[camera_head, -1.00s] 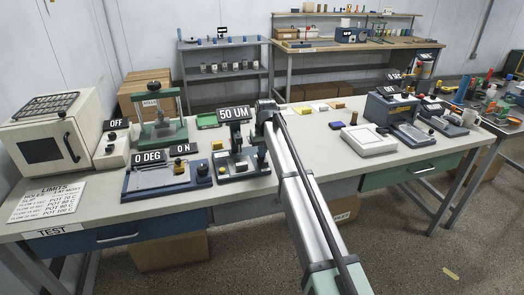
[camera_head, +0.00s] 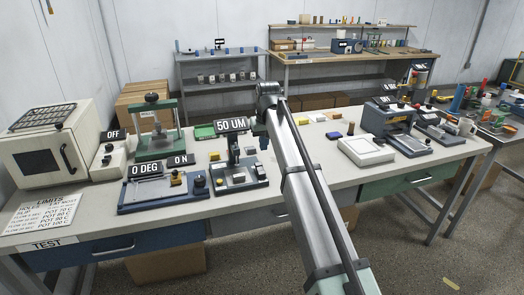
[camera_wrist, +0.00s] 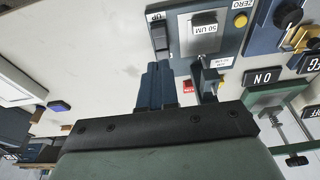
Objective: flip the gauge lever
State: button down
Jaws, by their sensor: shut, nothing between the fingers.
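The gauge (camera_head: 240,181) stands on the bench with its "50 UM" display (camera_head: 231,125) above it. In the wrist view its blue base (camera_wrist: 182,48) carries a black lever (camera_wrist: 159,34) beside the label "UP", and a yellow button by the word "ZERO". My gripper (camera_wrist: 157,68) is shut and empty. Its blue fingertips are just short of the lever's near end in the wrist view; I cannot tell whether they touch. In the head view my arm end is beside the gauge on its right, and the fingers are hard to make out.
A blue tester (camera_head: 165,192) with "0 DEG" and "ON" signs stands left of the gauge. A green press (camera_head: 157,130) and an oven (camera_head: 50,148) are farther left. A white flat box (camera_head: 366,150) lies to the right. Bare bench (camera_head: 315,160) lies between.

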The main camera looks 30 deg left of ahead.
jog(key=shift+s+d+r, duration=0.25)
jog(key=shift+d+r, duration=0.05)
jog(key=shift+r, duration=0.4)
